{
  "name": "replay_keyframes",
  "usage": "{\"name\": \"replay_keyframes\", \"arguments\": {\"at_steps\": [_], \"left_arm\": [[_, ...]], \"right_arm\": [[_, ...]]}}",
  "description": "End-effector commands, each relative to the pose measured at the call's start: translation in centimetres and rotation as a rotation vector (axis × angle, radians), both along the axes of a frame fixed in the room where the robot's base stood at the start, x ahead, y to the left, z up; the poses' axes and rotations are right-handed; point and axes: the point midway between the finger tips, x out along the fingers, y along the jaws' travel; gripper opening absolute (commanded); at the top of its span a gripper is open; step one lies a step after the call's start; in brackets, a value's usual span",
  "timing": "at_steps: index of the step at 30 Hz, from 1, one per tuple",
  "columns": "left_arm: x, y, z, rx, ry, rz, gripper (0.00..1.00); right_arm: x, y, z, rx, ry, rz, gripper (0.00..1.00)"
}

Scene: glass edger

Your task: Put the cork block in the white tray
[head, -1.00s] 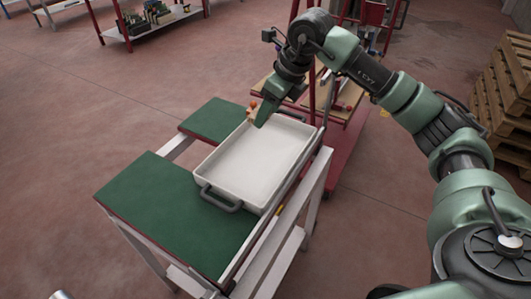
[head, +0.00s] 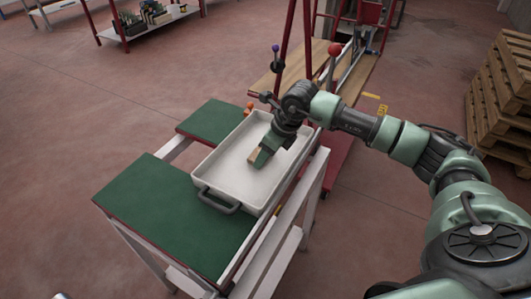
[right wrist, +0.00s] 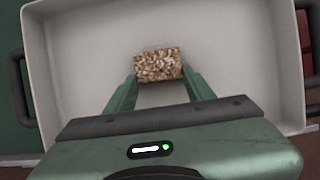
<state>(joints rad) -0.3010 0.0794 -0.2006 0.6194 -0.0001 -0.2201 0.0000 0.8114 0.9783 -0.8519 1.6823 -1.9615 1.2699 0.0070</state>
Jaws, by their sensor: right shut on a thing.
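The white tray (head: 233,168) lies on the green-topped table, with a dark handle at its near end. My right gripper (head: 259,157) reaches down into the tray area from the right. It is shut on the cork block (head: 255,154), a small tan speckled piece. In the right wrist view the cork block (right wrist: 158,65) sits between the fingertips, with the tray floor (right wrist: 90,70) behind and around it. I cannot tell whether the block touches the tray floor. My left gripper is not in view.
The table's green pads (head: 165,208) are bare on the left. A small orange thing (head: 250,106) is near the tray's far end. A red-framed rack with a wooden shelf (head: 345,90) stands behind, and pallets (head: 503,95) are stacked at right.

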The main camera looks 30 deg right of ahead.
Motion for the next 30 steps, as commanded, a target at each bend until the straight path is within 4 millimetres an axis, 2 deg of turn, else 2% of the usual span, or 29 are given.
{"name": "replay_keyframes", "arguments": {"at_steps": [5,6,8,20,23,30], "left_arm": [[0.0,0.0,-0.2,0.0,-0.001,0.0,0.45],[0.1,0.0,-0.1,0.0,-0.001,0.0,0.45],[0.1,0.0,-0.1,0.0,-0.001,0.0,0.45],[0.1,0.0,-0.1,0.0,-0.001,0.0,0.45],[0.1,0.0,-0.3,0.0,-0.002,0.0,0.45],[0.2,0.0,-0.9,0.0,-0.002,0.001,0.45]], "right_arm": [[0.0,0.0,-0.2,0.0,0.0,0.0,0.16],[0.0,0.0,-0.1,0.0,0.0,0.0,0.62],[0.0,0.0,-0.1,0.0,0.0,0.0,0.75],[-0.1,-0.1,0.5,0.0,-0.002,0.001,0.75],[-0.5,-0.4,1.7,-0.002,-0.004,0.001,0.75],[-2.2,-1.4,6.5,-0.002,-0.005,-0.001,0.75]]}}
